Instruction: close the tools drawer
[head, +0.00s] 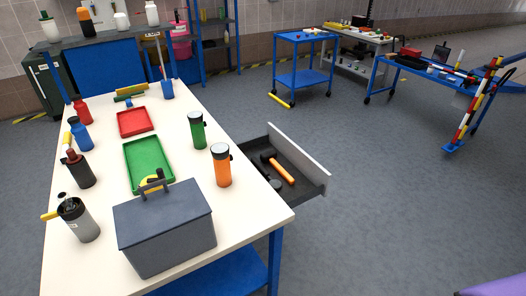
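The tools drawer (311,186) stands open, pulled out to the right from under the white-topped workbench (250,208). Its front panel is light grey and its inside is dark. A hammer (279,168) with an orange handle and a dark head lies in it. A dark round thing also lies in the drawer, close to the table edge. The table top hides the inner end of the drawer. Neither of my grippers shows in the head view.
On the workbench stand a grey toolbox (165,232), an orange flask (222,166), a green flask (198,131), a green tray (149,164), a red tray (135,122) and several bottles. The floor (400,215) right of the drawer is clear. Blue carts (302,80) stand farther back.

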